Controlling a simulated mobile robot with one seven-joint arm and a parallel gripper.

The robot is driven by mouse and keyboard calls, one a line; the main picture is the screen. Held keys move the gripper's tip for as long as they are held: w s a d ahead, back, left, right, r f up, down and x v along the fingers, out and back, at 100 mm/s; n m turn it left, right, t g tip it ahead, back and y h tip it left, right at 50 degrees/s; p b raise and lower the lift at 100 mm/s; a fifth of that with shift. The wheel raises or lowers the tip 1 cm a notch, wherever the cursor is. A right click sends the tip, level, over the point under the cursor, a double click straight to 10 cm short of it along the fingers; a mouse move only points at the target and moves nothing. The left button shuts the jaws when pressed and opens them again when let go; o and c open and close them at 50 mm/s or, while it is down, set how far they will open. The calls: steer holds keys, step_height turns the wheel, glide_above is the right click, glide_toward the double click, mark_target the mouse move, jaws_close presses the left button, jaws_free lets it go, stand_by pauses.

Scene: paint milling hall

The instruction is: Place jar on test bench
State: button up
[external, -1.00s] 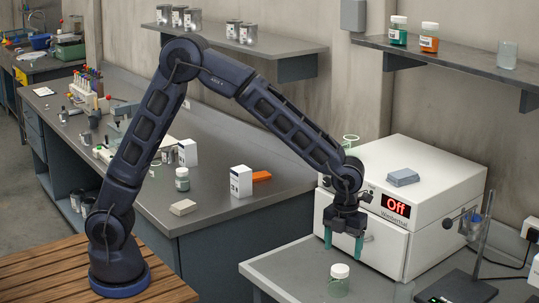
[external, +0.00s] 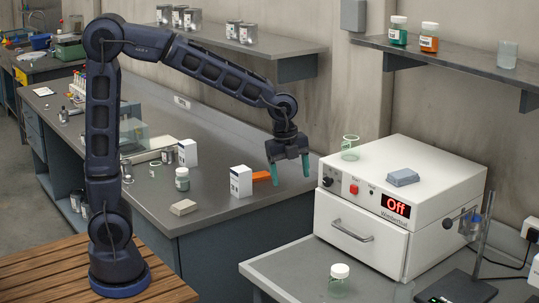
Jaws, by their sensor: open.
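A clear jar with a white lid (external: 339,281) stands upright on the grey bench at the lower right (external: 285,270), in front of the white oven. Another white-lidded jar with greenish contents (external: 182,180) stands upright on the long grey bench (external: 225,205) at left. I cannot tell which bench is the test bench. My gripper (external: 289,175) is open and empty, fingers pointing down. In the picture it is above the right end of the long bench, near an orange block, well away from both jars.
White cartons (external: 241,182), a beige block (external: 184,207) and an orange block (external: 262,176) sit on the long bench. A stand (external: 485,235) is at right.

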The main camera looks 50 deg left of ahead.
steer(key=s+a+r+n+t, duration=0.1)
steer(key=s+a+r+n, duration=0.1)
steer(key=s+a+n, duration=0.8)
steer(key=s+a+r+n+t, duration=0.2)
steer(key=s+a+n, duration=0.9)
steer(key=a, duration=0.5)
steer(key=shift+s+a+n, duration=0.25)
steer(key=shift+s+n, duration=0.05)
